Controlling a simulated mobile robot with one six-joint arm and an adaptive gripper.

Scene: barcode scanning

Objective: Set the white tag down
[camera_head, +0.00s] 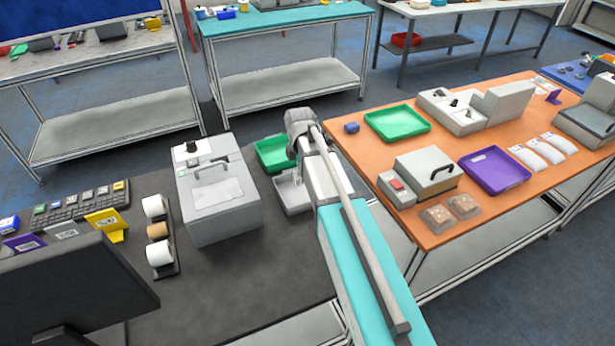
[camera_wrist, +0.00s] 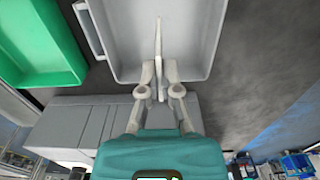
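In the wrist view my gripper (camera_wrist: 159,76) is closed with its fingers on either side of a thin white tag (camera_wrist: 158,38), seen nearly edge-on. The tag points away from the gripper, over a light grey bin (camera_wrist: 205,70). I cannot tell whether it touches the bin's floor. In the head view the grey bin (camera_head: 291,207) sits at the right edge of the dark table, partly hidden by my arm.
A green bin (camera_wrist: 45,45) stands beside the grey one; it also shows in the head view (camera_head: 270,165). An orange table (camera_head: 365,150) with trays lies to the right. The dark table's front (camera_head: 230,285) is clear.

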